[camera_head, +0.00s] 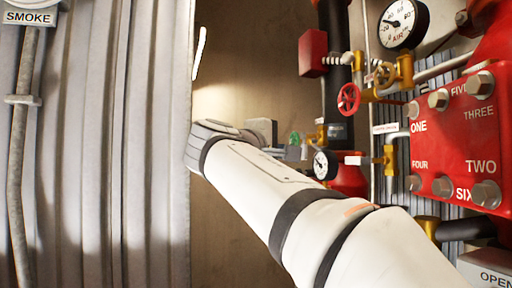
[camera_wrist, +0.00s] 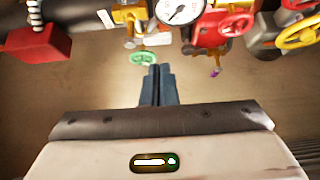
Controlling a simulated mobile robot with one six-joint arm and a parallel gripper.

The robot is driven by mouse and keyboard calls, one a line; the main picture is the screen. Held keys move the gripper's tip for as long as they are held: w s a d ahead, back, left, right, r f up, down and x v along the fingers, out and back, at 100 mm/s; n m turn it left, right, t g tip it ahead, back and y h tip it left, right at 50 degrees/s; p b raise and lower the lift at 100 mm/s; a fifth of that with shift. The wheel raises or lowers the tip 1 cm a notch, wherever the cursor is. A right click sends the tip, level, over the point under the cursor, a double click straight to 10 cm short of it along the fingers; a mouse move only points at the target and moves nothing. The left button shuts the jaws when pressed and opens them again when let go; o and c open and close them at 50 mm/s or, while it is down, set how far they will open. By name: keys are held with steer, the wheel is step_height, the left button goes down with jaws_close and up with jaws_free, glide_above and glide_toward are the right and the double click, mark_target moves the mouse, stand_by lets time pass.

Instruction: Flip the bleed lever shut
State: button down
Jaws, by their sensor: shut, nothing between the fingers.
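My gripper (camera_wrist: 158,70) is shut and empty, its dark fingers together in the wrist view. In the head view its fingers (camera_head: 293,153) show small beyond my white arm.
Pressure gauges (camera_head: 403,24), a red handwheel (camera_head: 348,98) and a bolted red plate (camera_head: 460,140) crowd the right side. A red box (camera_wrist: 38,43) is at upper left in the wrist view. Grey corrugated panelling (camera_head: 100,140) stands left. Bare brown wall shows between.

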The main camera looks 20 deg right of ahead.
mark_target(304, 152)
steer(key=p+x, duration=0.1)
steer(key=x, duration=0.5)
steer(key=shift+p, duration=0.4)
